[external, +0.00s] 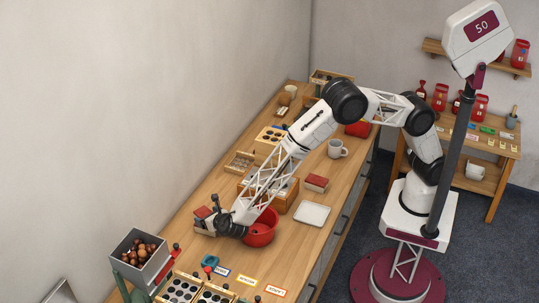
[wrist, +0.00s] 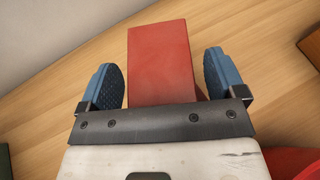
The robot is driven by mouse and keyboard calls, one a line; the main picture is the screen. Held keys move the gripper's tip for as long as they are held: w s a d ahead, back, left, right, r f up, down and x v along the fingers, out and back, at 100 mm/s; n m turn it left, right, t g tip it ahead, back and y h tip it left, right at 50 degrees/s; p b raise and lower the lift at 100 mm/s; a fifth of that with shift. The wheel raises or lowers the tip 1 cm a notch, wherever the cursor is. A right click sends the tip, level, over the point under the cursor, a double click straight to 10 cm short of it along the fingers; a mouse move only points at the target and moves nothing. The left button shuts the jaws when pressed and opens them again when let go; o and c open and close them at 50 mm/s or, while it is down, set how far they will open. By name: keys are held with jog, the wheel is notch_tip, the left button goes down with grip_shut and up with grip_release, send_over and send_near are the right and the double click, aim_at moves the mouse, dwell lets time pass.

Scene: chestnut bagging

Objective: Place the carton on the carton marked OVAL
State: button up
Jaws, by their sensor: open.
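A red carton (wrist: 162,60) lies between my open fingers in the wrist view, with a gap on each side, and it is not gripped. Its near end is hidden by my gripper's front plate. In the external view my gripper (external: 217,222) is low at the left part of the table, and a red carton (external: 203,212) shows right beside it, partly hidden. Another red carton (external: 317,181) with a pale side lies further right on the table. I cannot read the word OVAL on any carton.
A red bowl (external: 262,232) stands close to the right of my gripper. A white tray (external: 312,214) lies beyond it. A bin of chestnuts (external: 139,252) is at the left front, and a mug (external: 337,149) is further back. Some bare wood shows around the tray.

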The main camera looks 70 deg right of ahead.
jog(key=shift+r, duration=0.1)
jog(key=shift+s+r, duration=0.1)
jog(key=v, duration=1.2)
jog(key=shift+d+r, duration=0.1)
dwell(0.8)
